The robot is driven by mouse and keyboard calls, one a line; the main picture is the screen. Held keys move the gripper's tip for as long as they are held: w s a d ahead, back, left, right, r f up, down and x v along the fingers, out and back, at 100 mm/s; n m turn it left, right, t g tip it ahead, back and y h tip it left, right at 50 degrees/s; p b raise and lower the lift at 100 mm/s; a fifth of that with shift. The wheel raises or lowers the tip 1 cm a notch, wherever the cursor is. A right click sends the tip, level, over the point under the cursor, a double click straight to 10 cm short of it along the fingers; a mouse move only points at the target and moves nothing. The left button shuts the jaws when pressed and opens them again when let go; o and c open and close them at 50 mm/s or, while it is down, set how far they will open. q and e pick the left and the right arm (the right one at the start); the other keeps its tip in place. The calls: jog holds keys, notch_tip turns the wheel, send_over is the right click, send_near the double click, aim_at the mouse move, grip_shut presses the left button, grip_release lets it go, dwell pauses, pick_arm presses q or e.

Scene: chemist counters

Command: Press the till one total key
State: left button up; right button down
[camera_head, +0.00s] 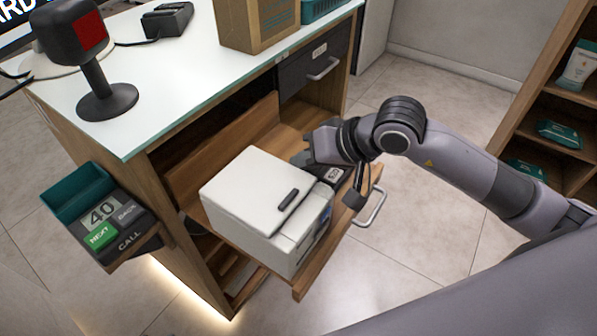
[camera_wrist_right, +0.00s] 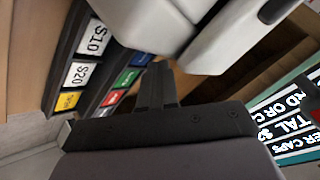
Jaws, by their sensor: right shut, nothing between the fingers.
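A white till-like machine (camera_head: 262,195) sits on a pulled-out wooden shelf under the counter; its pale body also shows at the top of the right wrist view (camera_wrist_right: 150,22). A dark key strip with white $10 and $20 labels (camera_wrist_right: 80,73) and a yellow one stands left in that view. Beside it is a second strip with green, blue and red keys (camera_wrist_right: 125,78). I cannot read which is the total key. My right gripper (camera_head: 303,158) is shut and empty behind the machine, its tips (camera_wrist_right: 160,68) close to the coloured keys. Contact cannot be told. My left gripper is out of view.
A panel (camera_head: 105,225) with NEXT, BACK and CALL hangs off the counter's left end. A scanner (camera_head: 108,100) and a cardboard box (camera_head: 258,25) stand on the white countertop (camera_head: 190,65). A drawer (camera_head: 315,65) is at the back. Floor is clear right of the shelf.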

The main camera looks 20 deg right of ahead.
jog(key=shift+r, duration=0.25)
jog(key=shift+r+p, duration=1.1)
jog(key=shift+r, duration=1.35)
